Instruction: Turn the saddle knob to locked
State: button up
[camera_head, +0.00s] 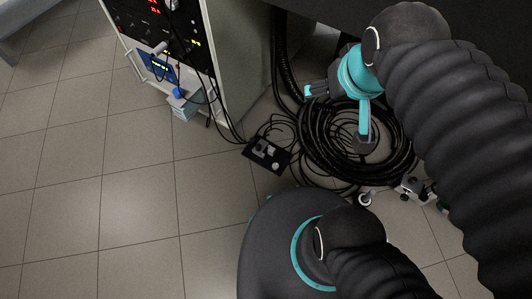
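No saddle knob can be told for certain in the head view. A small black plate (256,159) lies on the floor at centre, with pale metal parts on it too small to make out. A blue knob-like part (178,92) shows on a small light box (184,108) at the rack's lower front. My gripper (336,112) is at upper right, above the coiled cables and to the right of the black plate, apart from it. Its teal and dark parts show at an angle, so its opening is unclear. Nothing is seen held in it.
An equipment rack (232,60) with lit displays stands at upper left, with cables hanging down its front. A large black cable coil (400,155) lies on the floor below my gripper. Small metal parts (412,187) show at right. The tiled floor (90,180) at left is clear.

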aim_at(275, 166)
jog(key=k, duration=0.5)
jog(key=z, duration=1.45)
jog(key=k, duration=0.65)
jog(key=u, duration=0.85)
jog(key=i, duration=0.5)
